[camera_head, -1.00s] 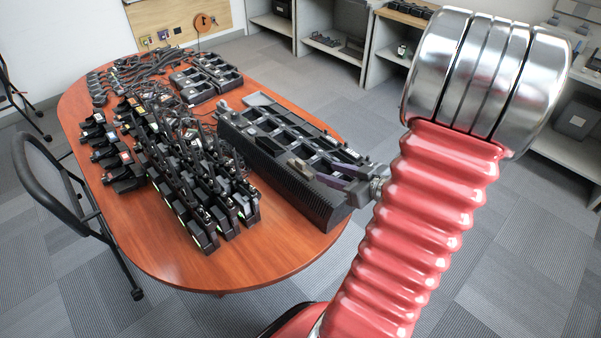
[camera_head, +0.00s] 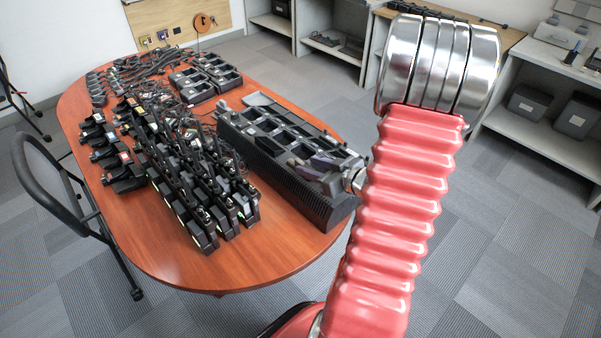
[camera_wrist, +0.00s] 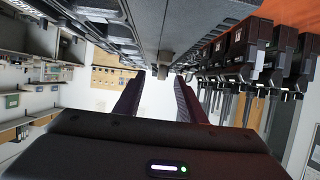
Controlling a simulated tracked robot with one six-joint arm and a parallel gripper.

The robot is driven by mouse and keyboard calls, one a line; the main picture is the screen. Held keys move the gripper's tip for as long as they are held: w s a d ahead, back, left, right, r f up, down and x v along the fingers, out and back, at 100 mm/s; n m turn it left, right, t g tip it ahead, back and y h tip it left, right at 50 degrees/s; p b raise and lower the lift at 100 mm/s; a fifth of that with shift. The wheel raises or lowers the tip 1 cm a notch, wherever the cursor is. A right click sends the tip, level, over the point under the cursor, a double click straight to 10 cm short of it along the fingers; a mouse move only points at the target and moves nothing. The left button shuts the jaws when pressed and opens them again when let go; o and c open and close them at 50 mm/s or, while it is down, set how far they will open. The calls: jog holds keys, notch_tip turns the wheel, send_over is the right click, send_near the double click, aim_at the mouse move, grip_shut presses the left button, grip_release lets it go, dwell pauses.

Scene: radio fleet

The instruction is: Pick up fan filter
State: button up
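A small grey-brown block, which appears to be the fan filter (camera_wrist: 166,62), is at the edge of the big black multi-bay charger (camera_head: 322,210). It shows in the wrist view just beyond and between my fingertips. My gripper (camera_wrist: 158,78) is open, its two dark fingers apart with nothing visible between them. In the head view my gripper (camera_head: 304,164) is low over the charger's near right part, its fingers pointing left. The block is small there and hard to tell from the fingers.
Rows of upright radios (camera_head: 200,205) stand on the wooden table (camera_head: 250,262) left of the charger. Smaller chargers (camera_head: 207,75) and tangled cables lie behind. A black chair (camera_head: 62,175) is at the left. Shelves line the back and right. The table's front is bare.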

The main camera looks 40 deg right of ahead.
aim_at(304, 165)
jog(key=shift+x, duration=2.6)
jog(key=shift+a+f, duration=0.1)
jog(key=shift+a, duration=0.05)
jog(key=shift+c, duration=0.6)
grip_shut()
